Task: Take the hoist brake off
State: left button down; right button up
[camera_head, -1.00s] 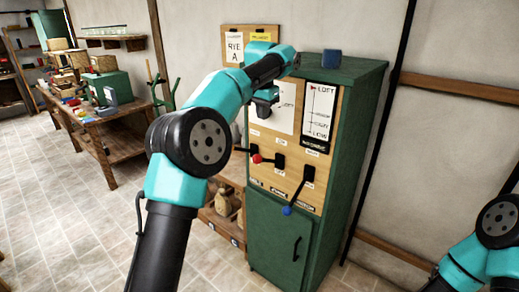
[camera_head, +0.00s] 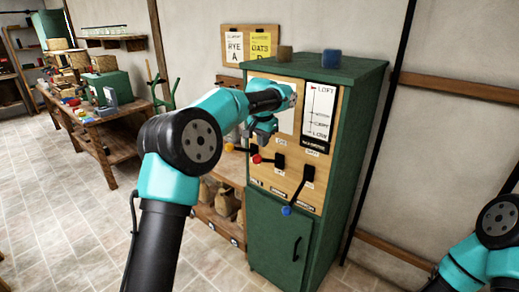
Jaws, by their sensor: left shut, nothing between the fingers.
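A green cabinet (camera_head: 348,150) carries a wooden control panel (camera_head: 302,198) with three levers. A yellow-knobbed lever (camera_head: 230,147) and a red-knobbed lever (camera_head: 257,159) point left. A blue-knobbed lever (camera_head: 287,210) slants down to the left from its black slot. The small labels are too blurred to tell which lever is the hoist brake. My left gripper (camera_head: 262,136) is shut and empty, just above the red and yellow knobs, and appears apart from them. My right gripper is out of view; part of my right arm shows at the lower right.
A gauge (camera_head: 321,108) on the panel has a red marker at LOFT. A blue block (camera_head: 332,58) and a brown block (camera_head: 285,53) sit on the cabinet. A low shelf with sacks (camera_head: 223,200) stands left of it. A cluttered workbench (camera_head: 95,120) is farther left; floor between is clear.

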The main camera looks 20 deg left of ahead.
pick_arm(q)
jog(key=shift+s+a+f, duration=0.2)
jog(key=shift+f, duration=0.3)
jog(key=shift+s+a+f, duration=0.15)
jog(key=shift+f, duration=0.3)
jog(key=shift+s+a+f, duration=0.2)
jog(key=shift+f, duration=0.3)
jog(key=shift+s+d+f, duration=0.1)
